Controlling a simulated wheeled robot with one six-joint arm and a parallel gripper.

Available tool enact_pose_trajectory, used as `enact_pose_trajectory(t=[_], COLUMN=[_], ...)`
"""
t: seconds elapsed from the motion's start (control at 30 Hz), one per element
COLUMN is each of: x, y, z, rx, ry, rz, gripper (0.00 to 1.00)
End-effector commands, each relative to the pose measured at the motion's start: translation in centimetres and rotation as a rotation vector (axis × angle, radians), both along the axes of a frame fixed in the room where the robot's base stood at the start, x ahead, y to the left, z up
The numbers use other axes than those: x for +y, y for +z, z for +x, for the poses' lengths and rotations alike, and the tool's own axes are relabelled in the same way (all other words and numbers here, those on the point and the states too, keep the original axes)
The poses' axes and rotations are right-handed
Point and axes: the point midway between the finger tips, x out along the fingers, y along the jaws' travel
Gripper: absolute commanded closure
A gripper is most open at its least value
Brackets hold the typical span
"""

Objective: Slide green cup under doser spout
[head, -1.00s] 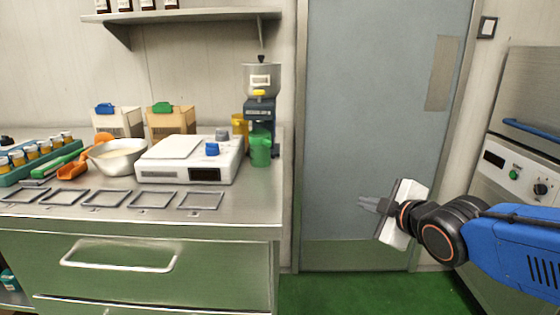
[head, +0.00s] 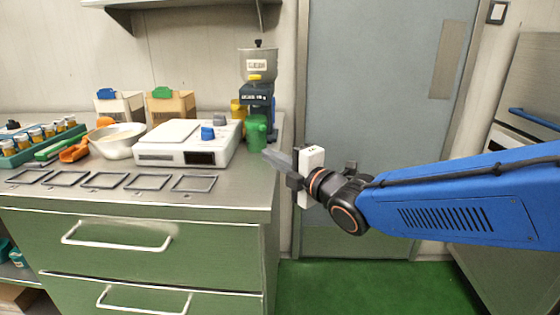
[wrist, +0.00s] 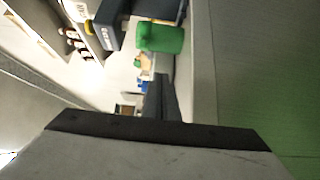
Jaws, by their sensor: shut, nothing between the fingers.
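The green cup (head: 256,134) stands near the right end of the steel counter, in front of the doser (head: 258,92), which has a steel hopper on a dark body. I cannot tell whether the cup is directly under the spout. The cup also shows in the wrist view (wrist: 160,38), sideways, beside the dark doser body (wrist: 110,22). My gripper (head: 268,155) is shut and empty, just right of and below the cup in the head view, near the counter's right edge. It appears apart from the cup. Its fingers show in the wrist view (wrist: 160,97).
A white scale (head: 188,143) stands left of the cup. A yellow cup (head: 238,109) is behind it. A grey door (head: 375,100) is behind my arm.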

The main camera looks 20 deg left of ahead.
Motion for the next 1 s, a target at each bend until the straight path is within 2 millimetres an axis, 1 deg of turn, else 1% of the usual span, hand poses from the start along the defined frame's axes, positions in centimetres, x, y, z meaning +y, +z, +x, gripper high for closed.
enact_pose_trajectory(t=[0.03, 0.33, 0.43, 0.6, 0.73, 1.0], x=[0.8, 4.7, 4.7, 5.0, 5.1, 5.1], y=[-0.1, 0.0, -0.1, -0.1, 0.0, 0.0], z=[0.5, 3.2, 4.8, 6.4, 6.9, 7.0], rx=[0.001, 0.001, 0.001, 0.001, 0.001, 0.001], ry=[0.001, 0.001, -0.003, -0.002, -0.002, -0.001], rz=[0.000, 0.001, 0.000, 0.000, 0.000, 0.000], gripper=[1.00, 1.00, 1.00, 1.00, 1.00, 1.00])
